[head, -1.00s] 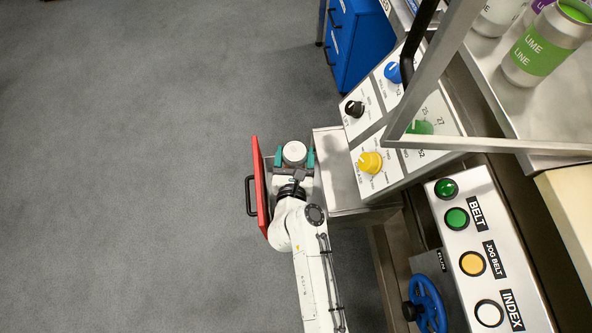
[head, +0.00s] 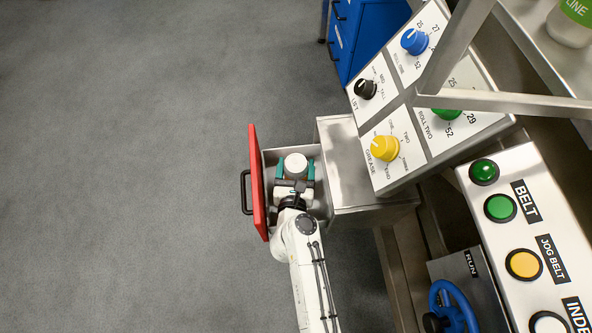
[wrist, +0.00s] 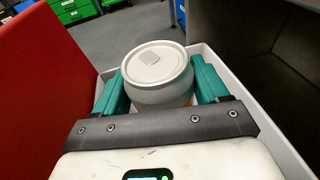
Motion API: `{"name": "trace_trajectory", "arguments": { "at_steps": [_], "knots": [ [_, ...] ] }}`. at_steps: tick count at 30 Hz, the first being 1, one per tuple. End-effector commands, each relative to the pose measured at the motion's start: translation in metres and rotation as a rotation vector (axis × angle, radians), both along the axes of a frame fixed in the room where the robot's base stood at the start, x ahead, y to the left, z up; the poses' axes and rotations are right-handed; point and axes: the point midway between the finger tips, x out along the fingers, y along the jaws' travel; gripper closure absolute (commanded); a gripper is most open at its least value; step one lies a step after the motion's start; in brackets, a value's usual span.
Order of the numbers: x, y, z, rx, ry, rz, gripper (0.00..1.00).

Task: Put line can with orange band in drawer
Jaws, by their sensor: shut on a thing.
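A can with a pale grey lid (head: 296,163) is between the teal fingers of my gripper (head: 296,170), over the open drawer (head: 318,200). The drawer has a red front (head: 257,182) with a black handle and pale walls. In the wrist view the can (wrist: 158,72) is upright, with a finger shut against each side, and a little orange shows low on its side. The drawer's pale wall (wrist: 272,133) shows around the gripper. The can's bottom and the drawer floor beneath it are hidden, so I cannot tell whether they touch.
The metal cabinet (head: 350,165) stands right of the drawer, beside the knob panel (head: 425,100). A button panel (head: 525,240) and blue handwheel (head: 455,305) are at lower right. A blue cabinet (head: 360,40) stands behind. Floor to the left is clear.

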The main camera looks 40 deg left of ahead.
Motion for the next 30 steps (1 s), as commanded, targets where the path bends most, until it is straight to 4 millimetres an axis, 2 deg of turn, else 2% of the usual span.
{"name": "trace_trajectory", "arguments": {
  "at_steps": [12, 13, 20, 30],
  "knots": [
    [0.0008, 0.0007, -0.0052, 0.002, -0.002, 0.0, 0.72],
    [0.0005, 0.0001, -0.0047, 0.001, -0.001, 0.0, 0.24],
    [0.0004, 0.0001, -0.0046, 0.001, -0.001, 0.0, 0.02],
    [-0.0005, -0.0005, 0.0001, 0.001, -0.001, 0.0, 0.01]
  ]
}}
